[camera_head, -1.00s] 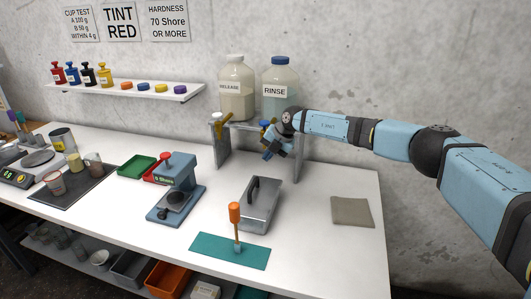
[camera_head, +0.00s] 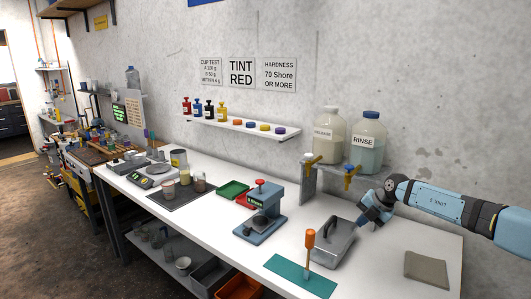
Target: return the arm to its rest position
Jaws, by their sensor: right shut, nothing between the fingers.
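My right arm (camera_head: 432,204) comes in from the right edge, over the right part of the bench. Its gripper (camera_head: 361,221) is shut and empty, above and beside the grey metal box with a handle (camera_head: 334,240), below the blue tap of the rinse jug (camera_head: 367,145). I cannot tell whether it touches the box. My left gripper is not in view.
The white bench (camera_head: 389,275) holds an orange-handled tool on a teal mat (camera_head: 288,272), a blue-grey press (camera_head: 262,213) and a folded grey cloth (camera_head: 426,268). A jug stand (camera_head: 309,183) is behind the gripper. Bare bench lies around the cloth.

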